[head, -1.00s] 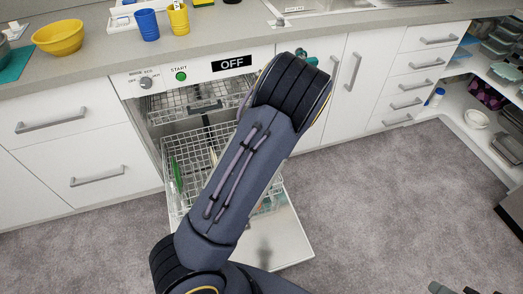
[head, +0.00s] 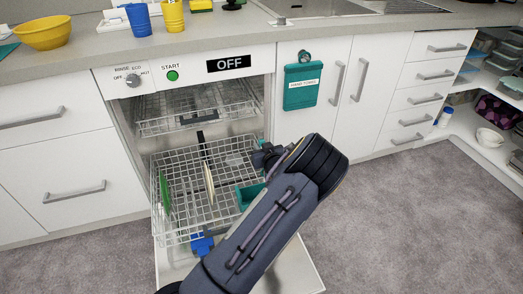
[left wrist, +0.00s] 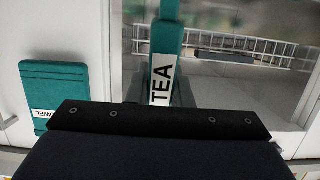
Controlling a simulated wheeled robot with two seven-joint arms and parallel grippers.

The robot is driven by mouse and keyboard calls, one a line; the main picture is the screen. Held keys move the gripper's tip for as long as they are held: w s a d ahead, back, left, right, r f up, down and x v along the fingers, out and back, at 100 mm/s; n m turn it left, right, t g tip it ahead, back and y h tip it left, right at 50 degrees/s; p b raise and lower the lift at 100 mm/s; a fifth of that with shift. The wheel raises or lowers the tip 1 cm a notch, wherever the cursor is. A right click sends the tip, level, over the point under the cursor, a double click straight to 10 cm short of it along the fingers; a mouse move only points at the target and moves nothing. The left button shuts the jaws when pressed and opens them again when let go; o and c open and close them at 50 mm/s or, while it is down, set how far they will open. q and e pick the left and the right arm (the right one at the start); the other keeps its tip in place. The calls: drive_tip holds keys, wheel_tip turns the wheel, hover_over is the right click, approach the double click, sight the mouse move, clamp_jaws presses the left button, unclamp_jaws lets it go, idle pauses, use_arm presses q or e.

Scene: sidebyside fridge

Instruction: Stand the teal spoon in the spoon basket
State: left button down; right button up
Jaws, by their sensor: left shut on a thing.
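My left gripper (head: 264,157) is above the right side of the dishwasher's lower rack, with its fingertips mostly hidden by my arm. In the left wrist view it is shut on the teal spoon (left wrist: 167,35), whose handle carries a white label reading "TEA". A teal box (head: 248,196), which looks like the spoon basket, sits in the right part of the lower rack, below the gripper and partly hidden by my arm. My right gripper is out of view.
The dishwasher's lower rack (head: 185,205) is pulled out over the open door (head: 290,270). It holds a green plate (head: 164,192) and a pale plate (head: 209,184). The upper rack (head: 190,110) is above.

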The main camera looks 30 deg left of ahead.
use_arm(q)
wheel_tip(320, 180, down, 18)
drive_tip(key=b, duration=1.3)
drive_tip(key=shift+f+b, duration=0.25)
drive_tip(key=shift+b, duration=0.1)
drive_tip(key=c, duration=1.2)
unclamp_jaws()
drive_tip(key=p+v, duration=0.3)
drive_tip(key=v, duration=0.5)
drive_tip(key=shift+a, duration=0.1)
